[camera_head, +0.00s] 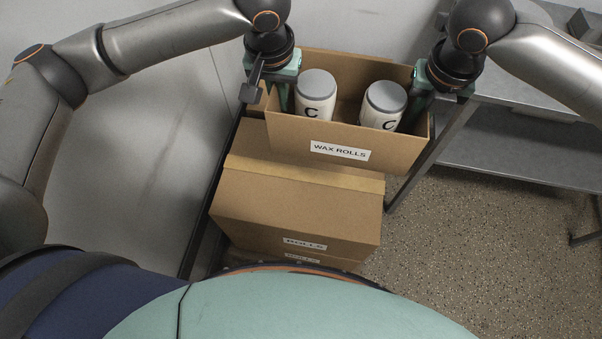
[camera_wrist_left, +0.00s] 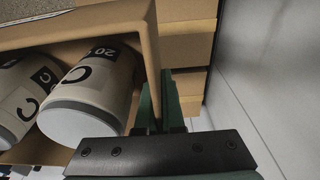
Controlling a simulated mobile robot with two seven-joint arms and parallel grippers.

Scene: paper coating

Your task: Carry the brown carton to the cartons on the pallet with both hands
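The open brown carton (camera_head: 285,133) is labelled WAX ROLLS and holds two white rolls with grey tops (camera_head: 316,92) (camera_head: 384,103). My left gripper (camera_head: 283,92) is at its left wall. In the left wrist view, the green fingers (camera_wrist_left: 160,100) straddle the carton wall (camera_wrist_left: 152,60) and appear closed on it. My right gripper (camera_head: 424,92) is at the right wall, with a green finger inside; its outer finger is hard to see. Closed brown cartons (camera_head: 295,210) are stacked nearer my body. The pallet under them is mostly hidden. I cannot tell whether the open carton touches anything below.
A grey metal table (camera_head: 520,100) with a lower shelf stands at the right, close to the open carton. A dark rail (camera_head: 205,215) runs along the left of the stack. A pale wall is behind. Speckled floor (camera_head: 480,250) is clear at lower right.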

